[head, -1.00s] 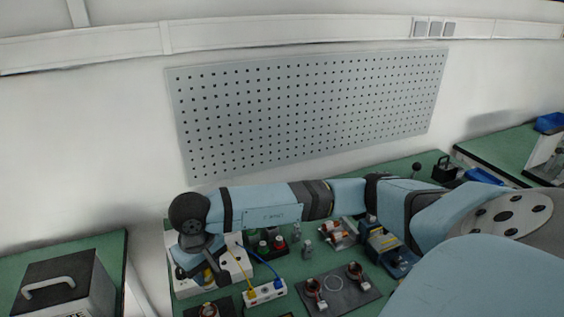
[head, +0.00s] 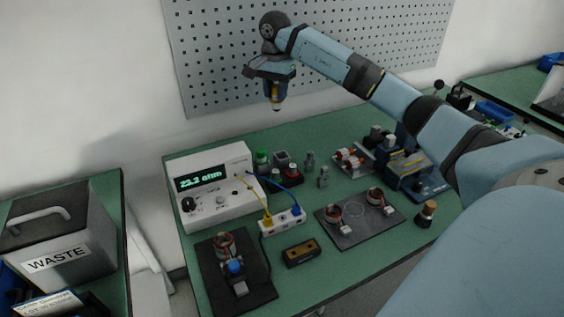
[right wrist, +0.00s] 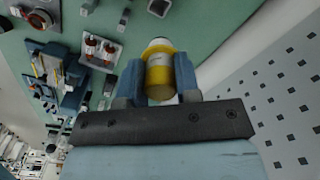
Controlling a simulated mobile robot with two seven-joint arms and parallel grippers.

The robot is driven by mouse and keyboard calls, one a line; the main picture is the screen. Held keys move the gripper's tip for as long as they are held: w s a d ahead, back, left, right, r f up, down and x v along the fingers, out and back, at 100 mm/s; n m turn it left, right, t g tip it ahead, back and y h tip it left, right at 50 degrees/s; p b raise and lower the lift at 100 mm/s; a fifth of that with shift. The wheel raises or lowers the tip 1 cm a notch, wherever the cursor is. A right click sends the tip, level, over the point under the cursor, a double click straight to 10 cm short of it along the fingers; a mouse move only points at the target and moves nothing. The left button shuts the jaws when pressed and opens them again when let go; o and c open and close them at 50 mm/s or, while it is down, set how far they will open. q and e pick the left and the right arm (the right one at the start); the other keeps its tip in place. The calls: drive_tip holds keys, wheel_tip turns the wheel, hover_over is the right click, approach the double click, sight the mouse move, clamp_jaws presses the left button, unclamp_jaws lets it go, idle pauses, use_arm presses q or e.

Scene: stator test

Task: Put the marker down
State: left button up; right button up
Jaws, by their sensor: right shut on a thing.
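The marker (right wrist: 159,72), a yellow cylinder with a pale end, sits between the two blue fingers of my right gripper (right wrist: 158,84) in the right wrist view. In the head view my right gripper (head: 275,88) points down, high above the back of the green bench, in front of the pegboard. It is shut on the marker, whose yellow and pale lower end (head: 277,104) shows just below the fingers. The marker touches nothing beneath it. My left gripper is not in view.
A meter (head: 215,185) reading 23.2 ohm stands at the bench's left. A yellow-and-blue-plugged terminal block (head: 283,220), a dark mat (head: 262,285) with a coil and a grey plate (head: 340,232) with coils lie in front. A waste bin (head: 88,240) stands far left. Bare green bench shows front centre.

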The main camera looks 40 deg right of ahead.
drive_tip(key=shift+d+m, duration=0.3)
drive_tip(key=shift+d, duration=0.5)
drive_tip(key=shift+w+d+f, duration=0.1)
drive_tip(key=shift+d, duration=0.1)
wheel_tip(320, 180, down, 19)
drive_tip(key=shift+f+b, duration=0.1)
drive_tip(key=shift+b, duration=0.35)
drive_tip(key=shift+f, duration=0.15)
